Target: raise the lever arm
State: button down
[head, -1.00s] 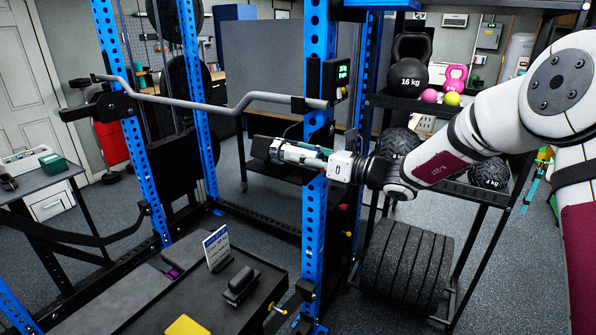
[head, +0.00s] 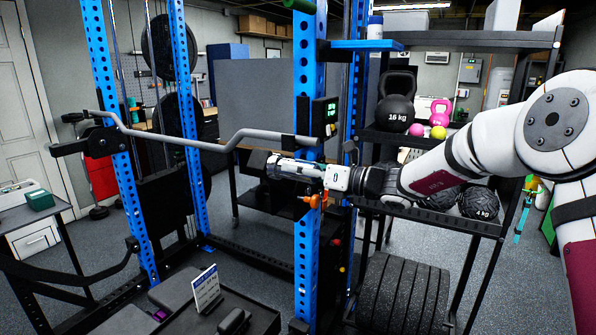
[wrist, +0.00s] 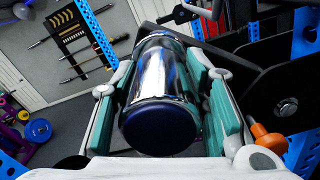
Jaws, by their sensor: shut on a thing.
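The lever arm's handle shows in the wrist view as a chrome cylinder (wrist: 165,75) with a dark blue end cap (wrist: 158,127). My gripper (wrist: 170,85) is closed around it, with teal pads on both sides. In the head view my gripper (head: 308,171) is in front of the right blue upright (head: 306,245), and the chrome handle (head: 284,167) shows at the fingers. The gripper is a little below the near end of the curved bar. Where the lever arm joins the rack is hidden or too dark to tell.
A curved grey bar (head: 200,143) lies across the rack above my gripper. An orange knob (head: 317,201) sits on the upright just below my gripper. A shelf (head: 440,220) with kettlebells and balls stands at the right. A small sign (head: 206,289) stands at the front.

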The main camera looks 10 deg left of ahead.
jog(key=c, duration=0.9)
grip_release()
jog(key=shift+f, duration=0.15)
jog(key=shift+c, duration=0.2)
jog(key=v, duration=1.2)
jog(key=s+n+g+h, duration=0.6)
jog(key=s+n, duration=0.7)
jog(key=s, duration=0.6)
jog(key=s+d+f+n+t+h, duration=0.1)
jog(key=s+d+n+t+h, duration=0.4)
jog(key=s+d+n+h, duration=0.6)
jog(key=s+d+n, duration=0.2)
jog(key=s+d, duration=0.5)
jog(key=shift+s+d+f, duration=0.2)
jog(key=shift+s+f, duration=0.05)
jog(key=shift+f, duration=0.15)
